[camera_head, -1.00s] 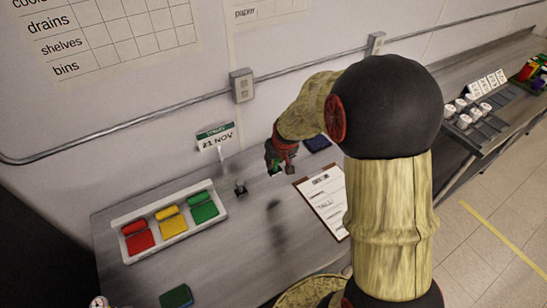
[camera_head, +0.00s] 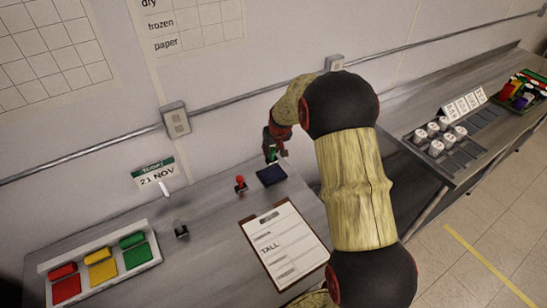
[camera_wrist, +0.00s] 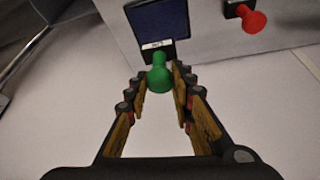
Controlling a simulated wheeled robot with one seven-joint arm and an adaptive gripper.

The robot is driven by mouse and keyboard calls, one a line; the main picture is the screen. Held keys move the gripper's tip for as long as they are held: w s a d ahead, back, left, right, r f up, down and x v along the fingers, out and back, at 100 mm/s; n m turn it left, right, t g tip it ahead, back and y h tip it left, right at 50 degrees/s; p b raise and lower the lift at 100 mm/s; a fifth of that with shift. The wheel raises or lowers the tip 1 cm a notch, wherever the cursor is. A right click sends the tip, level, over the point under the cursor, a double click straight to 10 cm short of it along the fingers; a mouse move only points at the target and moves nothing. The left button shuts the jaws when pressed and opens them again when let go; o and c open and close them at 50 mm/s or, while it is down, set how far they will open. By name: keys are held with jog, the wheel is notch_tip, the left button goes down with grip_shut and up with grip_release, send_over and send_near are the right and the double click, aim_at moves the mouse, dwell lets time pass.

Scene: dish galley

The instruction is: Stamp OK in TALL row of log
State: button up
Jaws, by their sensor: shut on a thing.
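My gripper (camera_head: 271,152) is shut on a green-handled stamp (camera_wrist: 160,74), whose round knob shows between the fingers in the wrist view. It is at the back edge of a dark blue ink pad (camera_head: 271,175), which also shows just beyond the stamp in the wrist view (camera_wrist: 160,18). I cannot tell whether the stamp touches the pad. The log (camera_head: 283,245) lies on a brown clipboard nearer the front, with the word TALL readable on it. A red-handled stamp (camera_head: 240,184) stands left of the pad.
A white tray (camera_head: 104,256) with red, yellow and green pads lies at left. A date sign (camera_head: 155,172) reads 21 NOV. A small dark item (camera_head: 181,230) stands on the counter. White cups (camera_head: 437,148) sit at right. My arm crosses right of the clipboard.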

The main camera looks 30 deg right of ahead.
aim_at(272, 161)
jog(key=shift+s+a+f, duration=0.1)
jog(key=shift+a+f, duration=0.05)
jog(key=shift+f, duration=0.4)
jog(key=shift+f+b, duration=0.6)
jog(key=shift+f, duration=0.15)
jog(key=shift+f+b, duration=0.85)
jog(key=shift+f, duration=0.9)
jog(key=shift+f+b, duration=0.5)
jog(key=shift+f, duration=0.1)
dwell(0.4)
jog(key=shift+r+p, duration=1.8)
jog(key=shift+r, duration=1.8)
